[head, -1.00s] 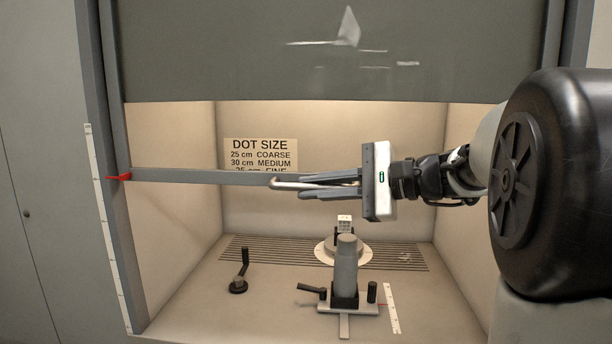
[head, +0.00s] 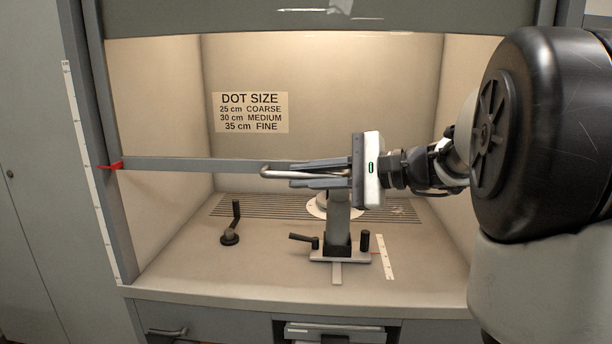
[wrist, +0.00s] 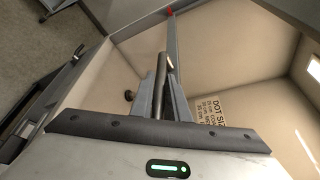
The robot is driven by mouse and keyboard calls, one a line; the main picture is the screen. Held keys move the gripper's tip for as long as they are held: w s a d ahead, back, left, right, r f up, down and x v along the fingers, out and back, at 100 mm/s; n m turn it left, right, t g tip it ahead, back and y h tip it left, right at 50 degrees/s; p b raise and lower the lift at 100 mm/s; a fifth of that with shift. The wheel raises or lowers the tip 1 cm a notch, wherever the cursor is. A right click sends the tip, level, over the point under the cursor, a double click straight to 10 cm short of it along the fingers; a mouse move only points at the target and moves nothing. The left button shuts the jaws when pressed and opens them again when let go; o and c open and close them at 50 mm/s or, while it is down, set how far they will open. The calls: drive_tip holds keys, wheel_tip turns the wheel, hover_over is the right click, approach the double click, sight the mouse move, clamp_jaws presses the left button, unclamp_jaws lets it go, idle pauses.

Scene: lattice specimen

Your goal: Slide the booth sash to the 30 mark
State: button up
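The booth sash shows as a grey bottom rail (head: 190,164) running across the opening. A metal bar handle (head: 268,171) stands out from the rail. A red pointer (head: 112,166) at the rail's left end lies against a pale vertical scale (head: 84,150), near its middle; its numbers are too small to read. My gripper (head: 292,175) reaches in from the right, with its fingers above and below the handle, closed on it. In the wrist view the handle (wrist: 161,84) runs between the two fingers. The fingers hide part of the handle.
A sign (head: 250,112) on the back wall lists 25 cm coarse, 30 cm medium and 35 cm fine. Below the rail, a stand (head: 338,232) and a small black-handled post (head: 231,236) are on the booth floor. The opening under the rail is clear at the left.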

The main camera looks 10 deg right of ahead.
drive_tip(key=o, duration=0.3)
drive_tip(key=shift+d, duration=0.1)
drive_tip(key=p+v, duration=0.2)
drive_tip(key=v, duration=1.5)
drive_tip(key=shift+s+r, duration=0.1)
drive_tip(key=shift+s, duration=0.1)
